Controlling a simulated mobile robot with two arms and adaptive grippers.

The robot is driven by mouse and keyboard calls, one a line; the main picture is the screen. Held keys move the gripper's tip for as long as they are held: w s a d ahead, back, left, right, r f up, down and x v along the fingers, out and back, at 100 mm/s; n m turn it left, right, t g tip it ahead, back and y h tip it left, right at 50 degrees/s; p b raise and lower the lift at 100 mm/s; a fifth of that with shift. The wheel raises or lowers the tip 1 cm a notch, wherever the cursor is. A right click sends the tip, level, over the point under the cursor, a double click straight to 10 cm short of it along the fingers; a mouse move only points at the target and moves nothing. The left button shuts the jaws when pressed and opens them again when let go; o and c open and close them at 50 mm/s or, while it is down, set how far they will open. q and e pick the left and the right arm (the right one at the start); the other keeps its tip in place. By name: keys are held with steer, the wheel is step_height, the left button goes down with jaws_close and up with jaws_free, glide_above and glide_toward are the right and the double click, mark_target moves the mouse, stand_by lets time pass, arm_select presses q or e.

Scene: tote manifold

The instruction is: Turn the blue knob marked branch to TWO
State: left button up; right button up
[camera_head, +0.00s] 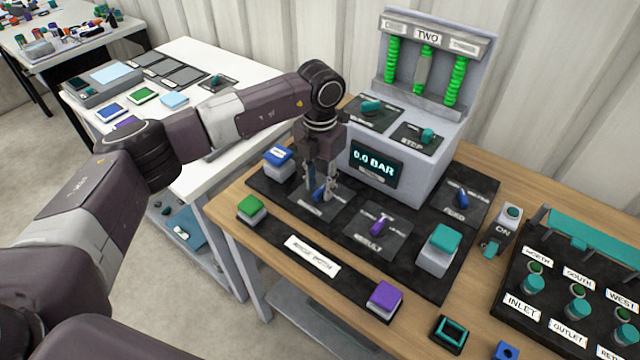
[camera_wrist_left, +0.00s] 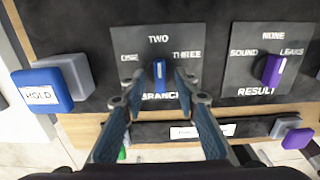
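The blue knob marked BRANCH (camera_wrist_left: 159,76) stands on its dark plate with labels ONE, TWO and THREE. In the left wrist view its white mark is at the upper end, towards the TWO label (camera_wrist_left: 158,39). My left gripper (camera_wrist_left: 158,88) is open, with one finger on each side of the knob and a visible gap on both sides. In the head view my left gripper (camera_head: 319,188) points down over the branch plate and partly hides the blue knob (camera_head: 320,195). My right gripper is not in view.
The purple RESULT knob (camera_wrist_left: 273,70) is to the right of the branch plate. A blue HOLD button (camera_wrist_left: 42,92) is to the left. The grey console (camera_head: 405,180) behind reads 0.0 BAR, with a TWO sign above. A green button (camera_head: 251,208) sits near the front edge.

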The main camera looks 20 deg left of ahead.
mark_target(320, 189)
arm_select(q)
step_height(320, 189, up, 12)
steer(key=shift+f, duration=0.2)
stand_by(0.5)
